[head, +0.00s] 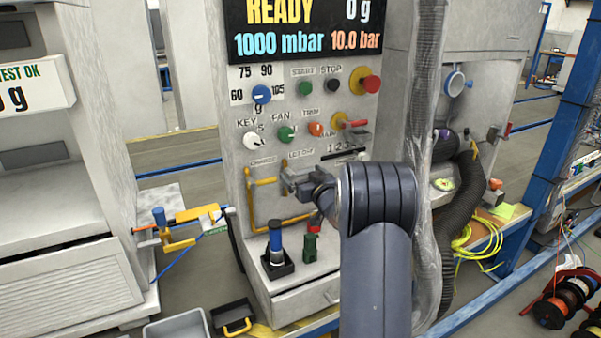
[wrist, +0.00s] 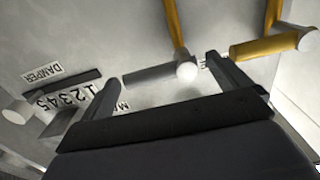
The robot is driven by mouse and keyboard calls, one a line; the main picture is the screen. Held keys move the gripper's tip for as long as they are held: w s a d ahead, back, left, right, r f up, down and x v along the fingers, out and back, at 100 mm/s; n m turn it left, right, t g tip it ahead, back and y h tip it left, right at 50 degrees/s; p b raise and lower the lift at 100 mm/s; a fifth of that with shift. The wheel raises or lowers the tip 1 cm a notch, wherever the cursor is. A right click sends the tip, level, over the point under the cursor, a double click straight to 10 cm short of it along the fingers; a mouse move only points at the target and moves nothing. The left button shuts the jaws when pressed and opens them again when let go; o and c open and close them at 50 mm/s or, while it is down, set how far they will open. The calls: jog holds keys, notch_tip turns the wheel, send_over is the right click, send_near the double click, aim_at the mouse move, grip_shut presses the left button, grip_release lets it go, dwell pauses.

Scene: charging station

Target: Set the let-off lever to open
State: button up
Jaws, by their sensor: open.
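The let-off lever is the grey, round-ended bar (wrist: 150,78) in the wrist view. In the head view, the grey lever (head: 289,174) is below the small label that seems to read LET-OFF (head: 301,154), partly hidden by my gripper. My gripper (head: 306,183) is at the panel front, close to this lever. In the wrist view, my gripper (wrist: 163,73) is open, with one finger on each side of the lever's rounded end. I cannot tell whether either finger touches it.
A yellow lever (head: 265,182) is just left; its round end (wrist: 306,40) shows near my right finger. Yellow pipe (head: 252,210) runs below. The DAMPER slider slot (wrist: 62,78) lies left in the wrist view.

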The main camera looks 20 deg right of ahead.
jog(key=shift+w, duration=0.95)
jog(key=shift+c, duration=0.5)
jog(key=c, duration=1.3)
